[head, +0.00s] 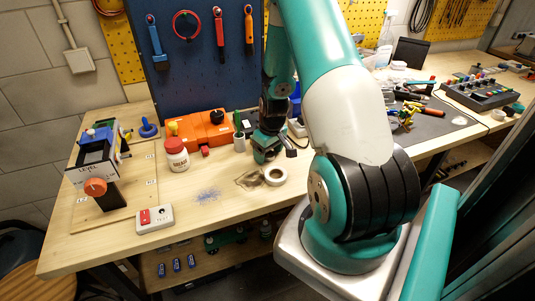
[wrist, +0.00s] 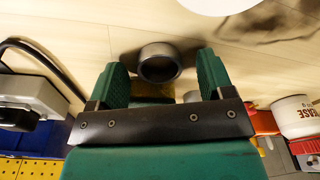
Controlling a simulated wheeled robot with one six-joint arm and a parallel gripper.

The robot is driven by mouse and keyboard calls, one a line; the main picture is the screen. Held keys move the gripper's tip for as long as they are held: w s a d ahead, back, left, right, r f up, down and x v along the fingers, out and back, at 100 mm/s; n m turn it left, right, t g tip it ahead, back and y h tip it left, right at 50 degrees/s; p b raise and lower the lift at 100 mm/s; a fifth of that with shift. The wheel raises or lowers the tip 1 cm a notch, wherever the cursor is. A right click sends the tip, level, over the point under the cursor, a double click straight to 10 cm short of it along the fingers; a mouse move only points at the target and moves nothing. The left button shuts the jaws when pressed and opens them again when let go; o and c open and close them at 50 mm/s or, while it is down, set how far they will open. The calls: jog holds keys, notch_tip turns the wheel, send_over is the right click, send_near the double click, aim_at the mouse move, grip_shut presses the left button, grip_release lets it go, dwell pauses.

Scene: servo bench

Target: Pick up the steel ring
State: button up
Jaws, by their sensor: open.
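The steel ring (wrist: 160,63) is a short, dark grey metal ring with a dark hole, on the pale wooden bench top in the wrist view. It appears between and just beyond the fingertips of my gripper (wrist: 163,70), with a gap to the finger on each side. The fingers are apart and nothing is held. In the head view my gripper (head: 270,152) is low over the bench, behind the white tape roll. I cannot make out the ring there; my gripper and arm may hide it.
The tape roll (head: 275,176) lies close in front of my gripper. An orange block (head: 201,130) and a grease jar (head: 176,154) stand to the left. A blue tool panel (head: 195,45) rises behind. The front left bench is mostly clear around a red-and-white switch box (head: 154,219).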

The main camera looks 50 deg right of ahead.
jog(key=c, duration=1)
jog(key=shift+r, duration=0.1)
